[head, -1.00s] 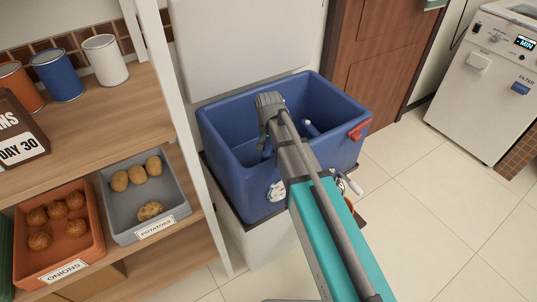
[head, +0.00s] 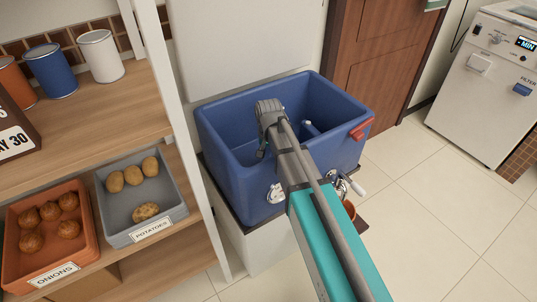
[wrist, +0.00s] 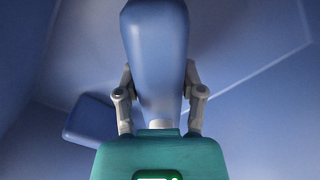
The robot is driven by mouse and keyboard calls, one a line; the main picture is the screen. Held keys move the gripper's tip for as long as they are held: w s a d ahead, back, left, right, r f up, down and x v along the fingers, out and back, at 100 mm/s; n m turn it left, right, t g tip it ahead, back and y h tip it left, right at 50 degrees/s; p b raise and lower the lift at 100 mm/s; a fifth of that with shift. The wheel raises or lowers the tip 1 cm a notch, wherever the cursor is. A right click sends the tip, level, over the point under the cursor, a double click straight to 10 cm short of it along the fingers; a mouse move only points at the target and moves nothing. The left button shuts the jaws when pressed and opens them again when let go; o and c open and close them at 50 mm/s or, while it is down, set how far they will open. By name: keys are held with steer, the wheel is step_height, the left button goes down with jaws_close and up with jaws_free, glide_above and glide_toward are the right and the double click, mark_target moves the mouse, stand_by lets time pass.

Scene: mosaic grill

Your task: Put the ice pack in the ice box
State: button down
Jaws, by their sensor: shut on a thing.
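The ice box (head: 237,176) is a deep blue open tub on a white base, with its inside showing. My gripper (wrist: 158,80) reaches down into it. In the wrist view its two fingers are shut on a blue, rounded ice pack (wrist: 155,40), which stands out beyond the fingertips. In the head view my arm hides the held pack and most of the fingers. The box's blue walls surround the pack in the wrist view. Whether it touches the floor I cannot tell.
Another blue block (wrist: 89,120) shows left of my gripper inside the box. A small white-tipped item (head: 307,124) is by the inner right side. A shelf with potatoes (head: 146,212) and onions (head: 50,214) stands left; open floor lies right.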

steer(key=shift+f+b, duration=0.3)
steer(key=shift+f, duration=0.1)
steer(key=shift+c, duration=1)
jaws_free()
steer(key=shift+r, duration=0.25)
step_height(320, 180, up, 13)
steer(key=p, duration=1.3)
steer(key=shift+f, duration=0.1)
